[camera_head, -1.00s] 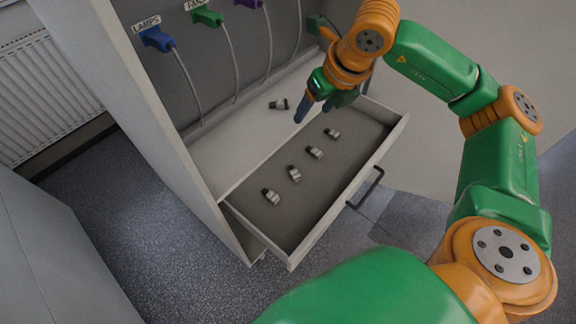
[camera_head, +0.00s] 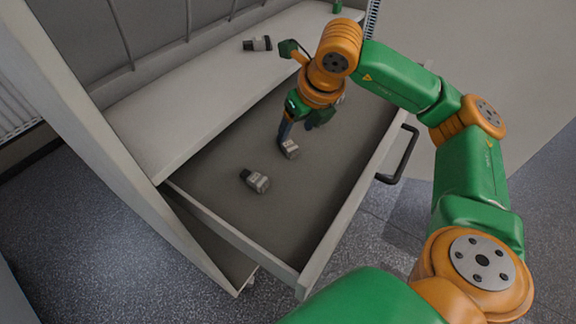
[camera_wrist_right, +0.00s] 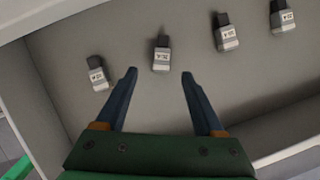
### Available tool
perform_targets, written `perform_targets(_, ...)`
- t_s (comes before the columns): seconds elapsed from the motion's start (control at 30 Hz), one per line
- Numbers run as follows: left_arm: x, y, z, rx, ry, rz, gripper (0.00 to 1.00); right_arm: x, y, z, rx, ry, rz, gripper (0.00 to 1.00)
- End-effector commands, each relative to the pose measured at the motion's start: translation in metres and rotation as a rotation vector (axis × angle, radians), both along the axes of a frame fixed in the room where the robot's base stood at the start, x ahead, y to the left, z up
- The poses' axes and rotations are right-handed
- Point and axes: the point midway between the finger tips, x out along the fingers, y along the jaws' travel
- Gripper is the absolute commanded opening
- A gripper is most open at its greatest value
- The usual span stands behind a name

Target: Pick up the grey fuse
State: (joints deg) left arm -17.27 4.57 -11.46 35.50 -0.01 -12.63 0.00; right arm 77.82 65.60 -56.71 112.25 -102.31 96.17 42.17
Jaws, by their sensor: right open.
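My right gripper (camera_head: 298,140) is open and points down into the open drawer. In the head view its fingers are beside a small grey fuse with a dark end (camera_head: 290,149). A similar fuse (camera_head: 255,181) lies nearer the drawer's front left. In the right wrist view several such fuses lie in a row. One fuse (camera_wrist_right: 161,58) is centred just beyond the gap between the open fingertips (camera_wrist_right: 158,74); another (camera_wrist_right: 97,76) lies left of the left finger. The gap is empty. The fuses look alike in colour. My left gripper is out of view.
The drawer (camera_head: 225,215) has raised walls and a dark handle (camera_head: 402,155). Another fuse (camera_head: 257,44) lies on the pale shelf (camera_head: 190,105) behind the drawer. Two more fuses (camera_wrist_right: 226,34) (camera_wrist_right: 282,18) lie to the right in the wrist view. Cables hang on the cabinet's back panel.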

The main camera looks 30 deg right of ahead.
Motion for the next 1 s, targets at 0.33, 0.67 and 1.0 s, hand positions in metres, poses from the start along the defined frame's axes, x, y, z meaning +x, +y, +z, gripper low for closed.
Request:
perform_targets(0.33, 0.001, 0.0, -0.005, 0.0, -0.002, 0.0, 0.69, 0.014, -0.004, -0.052, 0.0, 0.004, -0.001, 0.7)
perform_targets(0.67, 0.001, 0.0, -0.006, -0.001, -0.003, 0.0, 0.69, 0.023, -0.004, -0.071, 0.0, -0.001, 0.0, 0.7)
perform_targets(1.0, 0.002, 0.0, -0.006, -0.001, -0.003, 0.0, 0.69, 0.023, -0.004, -0.071, 0.0, 0.0, 0.0, 0.0)
